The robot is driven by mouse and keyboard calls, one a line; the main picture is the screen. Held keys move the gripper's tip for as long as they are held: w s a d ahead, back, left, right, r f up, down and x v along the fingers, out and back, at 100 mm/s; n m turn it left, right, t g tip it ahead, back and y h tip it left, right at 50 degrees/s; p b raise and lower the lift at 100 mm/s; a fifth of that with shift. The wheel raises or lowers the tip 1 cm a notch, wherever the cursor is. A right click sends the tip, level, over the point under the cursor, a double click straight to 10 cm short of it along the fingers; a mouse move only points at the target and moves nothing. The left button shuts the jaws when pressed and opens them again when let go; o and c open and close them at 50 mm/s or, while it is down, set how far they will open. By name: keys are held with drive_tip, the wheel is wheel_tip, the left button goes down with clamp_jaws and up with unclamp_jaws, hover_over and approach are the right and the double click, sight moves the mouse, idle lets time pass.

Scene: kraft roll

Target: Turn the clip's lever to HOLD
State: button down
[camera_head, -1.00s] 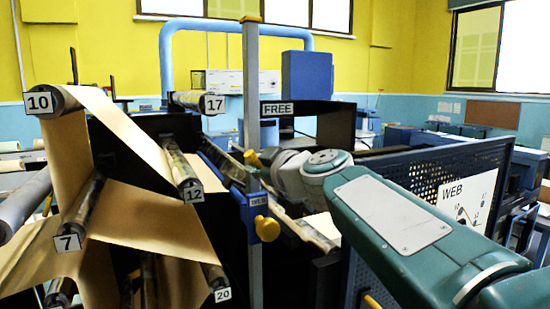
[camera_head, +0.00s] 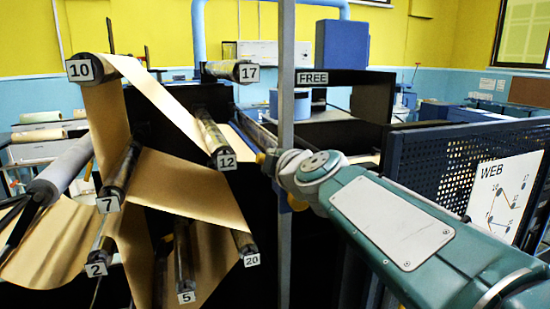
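A FREE label (camera_head: 312,78) shows on a dark panel just right of the grey upright post (camera_head: 287,110). No HOLD label can be made out. I cannot pick out the clip or its lever for certain. A small yellow part (camera_head: 261,158) shows left of the post, and another yellow piece (camera_head: 298,203) shows just below my arm's wrist. My green and grey arm reaches in from the lower right, and its wrist overlaps the post. My gripper is hidden behind the wrist, so its fingers do not show.
Brown kraft web (camera_head: 190,185) runs over several numbered rollers on the left, including roller 12 (camera_head: 214,138) and roller 20 (camera_head: 245,243). A blue perforated panel (camera_head: 455,160) with a WEB diagram (camera_head: 505,195) stands close along the right of my arm.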

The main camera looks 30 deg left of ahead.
drive_tip(key=shift+a+f, duration=0.15)
drive_tip(key=shift+f, duration=0.05)
drive_tip(key=shift+c, duration=2.4)
unclamp_jaws()
drive_tip(key=shift+a, duration=0.25)
drive_tip(key=shift+s+d+r, duration=0.1)
drive_tip(key=shift+d, duration=0.15)
drive_tip(key=v, duration=1.1)
drive_tip(key=shift+s, duration=0.15)
